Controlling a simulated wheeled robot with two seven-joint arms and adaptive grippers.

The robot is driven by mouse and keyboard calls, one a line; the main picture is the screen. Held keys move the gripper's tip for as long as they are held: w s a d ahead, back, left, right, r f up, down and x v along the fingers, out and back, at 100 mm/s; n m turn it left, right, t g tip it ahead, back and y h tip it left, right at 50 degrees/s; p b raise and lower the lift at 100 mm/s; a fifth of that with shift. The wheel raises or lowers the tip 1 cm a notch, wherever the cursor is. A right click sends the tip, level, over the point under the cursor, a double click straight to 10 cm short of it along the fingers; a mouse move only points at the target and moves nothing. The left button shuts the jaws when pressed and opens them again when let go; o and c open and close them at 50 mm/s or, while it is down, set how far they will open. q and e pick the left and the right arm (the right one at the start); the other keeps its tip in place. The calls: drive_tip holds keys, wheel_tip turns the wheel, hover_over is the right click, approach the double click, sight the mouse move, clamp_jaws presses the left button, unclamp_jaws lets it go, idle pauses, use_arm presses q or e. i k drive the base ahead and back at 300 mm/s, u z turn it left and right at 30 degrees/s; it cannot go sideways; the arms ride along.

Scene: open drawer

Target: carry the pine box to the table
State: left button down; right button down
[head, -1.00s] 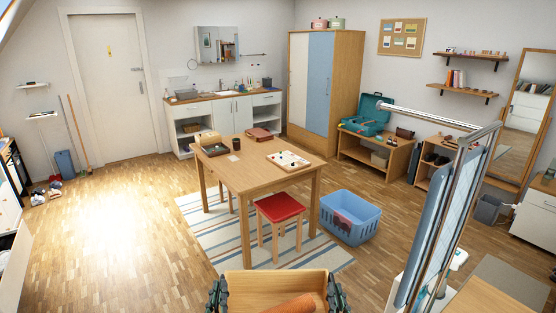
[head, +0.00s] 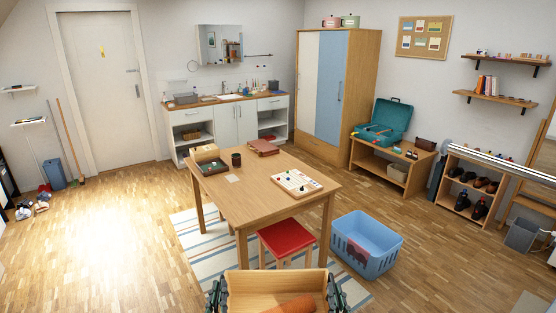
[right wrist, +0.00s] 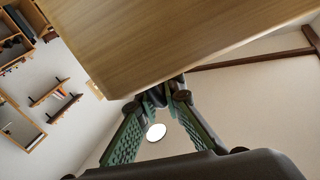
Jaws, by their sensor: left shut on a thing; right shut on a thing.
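The pine box (head: 262,281) is at the bottom edge of the head view, held in front of me, with an orange-brown thing (head: 290,305) inside it. My left gripper (head: 216,293) is shut on its left side and my right gripper (head: 336,293) on its right side. In the right wrist view the box's underside and wall (right wrist: 190,40) fill the top, with the right gripper's fingers (right wrist: 165,95) against it. The wooden table (head: 240,205) stands ahead, beyond the box and apart from it. The lower part of the box is cut off.
On the table are a game board (head: 296,183), an open box (head: 207,160), a dark cup (head: 236,159) and a reddish case (head: 263,147). A red stool (head: 287,238) stands at its near side, and a blue basket (head: 366,245) to the right. The table's front left is clear.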

sight(244, 190)
drive_tip(key=i, duration=3.15)
drive_tip(key=u, duration=0.7)
